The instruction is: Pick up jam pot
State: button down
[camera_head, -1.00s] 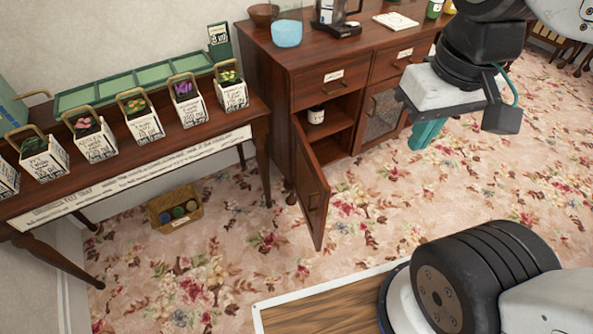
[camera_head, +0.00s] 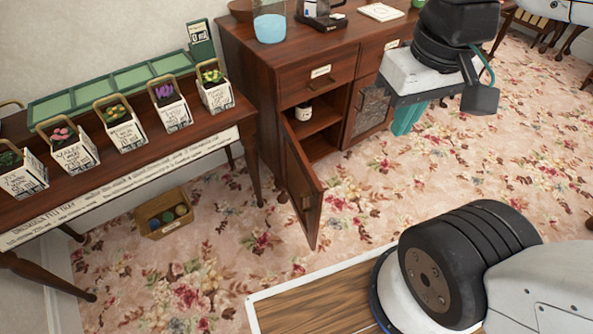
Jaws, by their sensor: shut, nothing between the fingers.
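A small jar with a white label and dark lid, which looks like the jam pot (camera_head: 303,112), stands on the upper shelf inside the wooden cabinet (camera_head: 262,104). The cabinet's left door (camera_head: 305,188) hangs open toward me. My gripper (camera_head: 405,122) has teal fingers pointing down, in front of the cabinet's closed right door and to the right of the jar. The gripper is shut and empty, apart from the jar. Its fingertips are seen from the side.
The open door juts into the floor space left of my gripper. A side table with several labelled plant boxes (camera_head: 126,130) stands at left, with a wooden crate (camera_head: 164,213) on the floor below. A blue glass container (camera_head: 270,27) is on the cabinet top.

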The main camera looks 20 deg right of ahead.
aim_at(300, 114)
jog(key=u, duration=1.05)
jog(key=k, duration=0.65)
jog(key=z, duration=1.15)
jog(key=i, duration=0.95)
